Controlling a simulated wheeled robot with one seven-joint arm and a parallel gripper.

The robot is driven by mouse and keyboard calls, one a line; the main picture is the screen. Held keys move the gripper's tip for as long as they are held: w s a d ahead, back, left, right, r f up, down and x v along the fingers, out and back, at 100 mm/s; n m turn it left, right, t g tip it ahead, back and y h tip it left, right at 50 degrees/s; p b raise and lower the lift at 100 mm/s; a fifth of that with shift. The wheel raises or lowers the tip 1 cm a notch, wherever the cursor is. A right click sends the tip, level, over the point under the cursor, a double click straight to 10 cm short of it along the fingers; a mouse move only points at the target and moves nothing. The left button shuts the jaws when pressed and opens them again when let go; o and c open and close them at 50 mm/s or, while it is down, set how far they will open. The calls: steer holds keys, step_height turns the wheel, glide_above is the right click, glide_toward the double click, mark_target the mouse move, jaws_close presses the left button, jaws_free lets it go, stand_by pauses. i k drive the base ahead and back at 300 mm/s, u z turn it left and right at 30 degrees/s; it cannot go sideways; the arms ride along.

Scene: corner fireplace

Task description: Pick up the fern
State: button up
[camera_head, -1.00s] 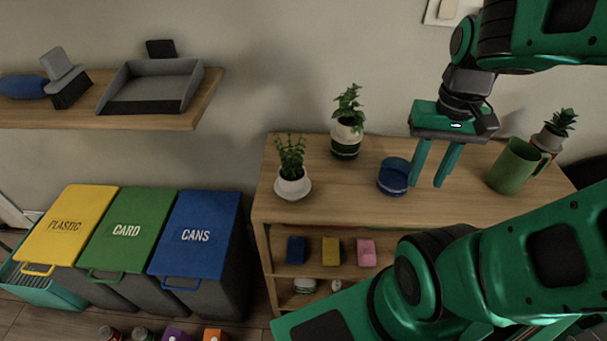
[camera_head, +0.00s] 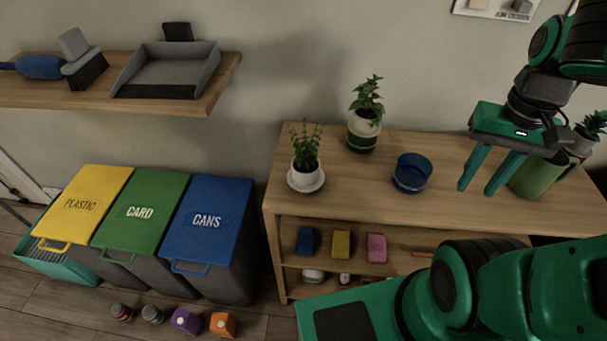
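Three potted plants stand on the wooden shelf unit; I cannot tell for sure which one is the fern. A plant with small upright leafy stems (camera_head: 306,150) is in a white pot on a saucer at the left end. A broader-leaved plant (camera_head: 368,100) is in a white and green pot behind it to the right. A spiky plant (camera_head: 592,124) is at the far right, partly hidden by my arm. My gripper (camera_head: 476,190) is open and empty, fingers pointing down, over the right part of the top, well right of the two left plants.
A blue bowl (camera_head: 412,173) stands between the middle plant and my gripper. A green mug (camera_head: 535,178) is partly hidden behind my gripper. Yellow, green and blue-lidded bins (camera_head: 207,218) stand left of the unit. A wall shelf (camera_head: 215,90) holds a dustpan and brushes.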

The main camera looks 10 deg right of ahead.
mark_target(305, 176)
steer(key=k, duration=2)
steer(key=u, duration=0.55)
steer(key=i, duration=1.5)
